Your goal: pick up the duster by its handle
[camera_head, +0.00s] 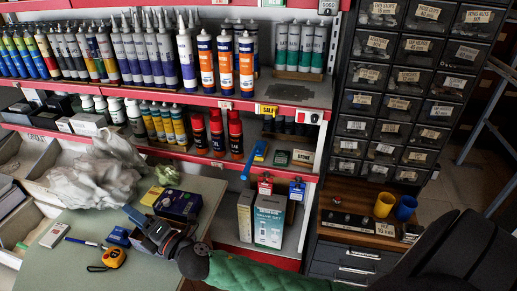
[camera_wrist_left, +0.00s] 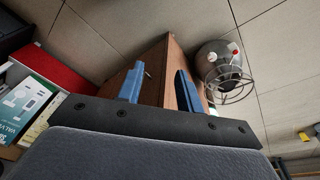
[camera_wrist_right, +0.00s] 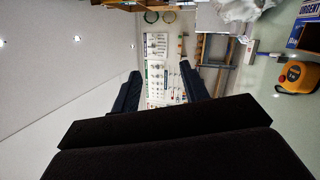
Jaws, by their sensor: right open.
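A blue object with a slim handle (camera_head: 254,158), which I take to be the duster, lies at the front edge of the red-edged middle shelf, its lower end sticking out over the edge. A fuzzy yellow-green item (camera_head: 167,174) lies on the worktable; I cannot tell what it is. My right gripper (camera_head: 134,224) is over the worktable, left of and below the blue object and well apart from it. In the right wrist view its fingers (camera_wrist_right: 160,88) are apart with nothing between them. My left gripper (camera_wrist_left: 158,88) shows only in the left wrist view, open and empty.
Near my right gripper on the worktable (camera_head: 60,268) are a yellow tape measure (camera_head: 106,259), a marker (camera_head: 84,242), a dark box (camera_head: 178,204) and a crumpled plastic bag (camera_head: 92,180). Red spray cans (camera_head: 217,134) stand left of the blue object. Small boxes (camera_head: 270,220) stand below it.

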